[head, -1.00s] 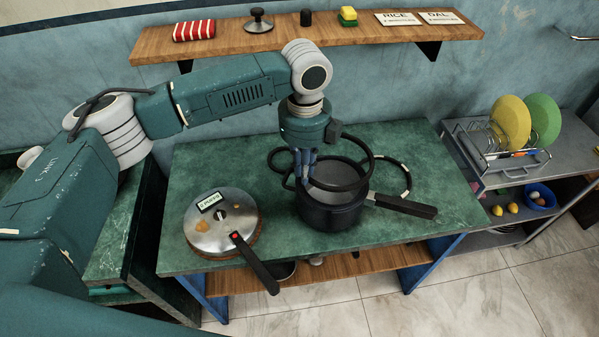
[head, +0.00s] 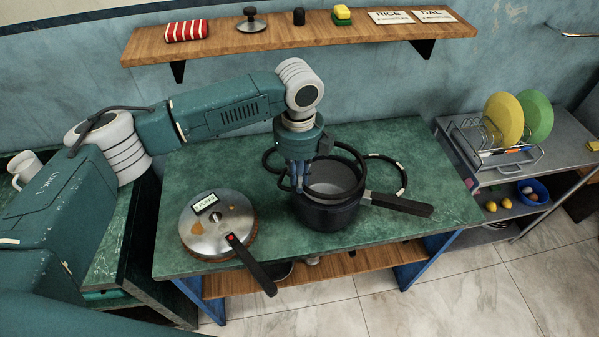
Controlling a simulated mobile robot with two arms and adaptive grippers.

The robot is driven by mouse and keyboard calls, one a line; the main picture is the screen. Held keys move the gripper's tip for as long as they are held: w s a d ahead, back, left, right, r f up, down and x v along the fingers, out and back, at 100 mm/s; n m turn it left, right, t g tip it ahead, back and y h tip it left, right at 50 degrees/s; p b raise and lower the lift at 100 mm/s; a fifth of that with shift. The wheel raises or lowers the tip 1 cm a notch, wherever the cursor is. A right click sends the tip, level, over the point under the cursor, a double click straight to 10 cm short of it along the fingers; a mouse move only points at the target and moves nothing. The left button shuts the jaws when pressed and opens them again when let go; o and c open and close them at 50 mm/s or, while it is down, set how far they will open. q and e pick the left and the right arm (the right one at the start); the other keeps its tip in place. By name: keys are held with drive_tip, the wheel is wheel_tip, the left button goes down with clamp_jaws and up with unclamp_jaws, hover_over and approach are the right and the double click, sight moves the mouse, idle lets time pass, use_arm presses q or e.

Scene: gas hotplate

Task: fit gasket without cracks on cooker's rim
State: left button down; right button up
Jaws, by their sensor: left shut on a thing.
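The dark cooker pot (head: 325,217) stands open on the green counter, its long handle pointing right. My left gripper (head: 299,187) is shut on the left side of a black gasket ring (head: 364,168) at the pot's left rim. The ring is tilted over the pot's mouth; whether it touches the rim is unclear. Another black ring (head: 404,174) with pale marks lies on the counter behind the handle. A dark arc (head: 264,161) shows left of the gripper; I cannot tell whether it is a separate gasket. My right gripper is not in view.
The steel cooker lid (head: 205,237) lies left of the pot, its handle over the front edge. The green counter (head: 440,205) is clear at the right. A wooden shelf (head: 300,45) is on the wall behind; a dish rack (head: 525,155) stands right.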

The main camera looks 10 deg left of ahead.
use_arm(q)
drive_tip(key=shift+f, duration=1)
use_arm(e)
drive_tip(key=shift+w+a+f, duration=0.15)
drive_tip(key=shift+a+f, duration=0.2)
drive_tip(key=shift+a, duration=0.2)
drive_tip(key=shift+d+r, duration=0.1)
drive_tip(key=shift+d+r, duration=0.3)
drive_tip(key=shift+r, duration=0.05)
use_arm(q)
drive_tip(key=shift+p, duration=0.65)
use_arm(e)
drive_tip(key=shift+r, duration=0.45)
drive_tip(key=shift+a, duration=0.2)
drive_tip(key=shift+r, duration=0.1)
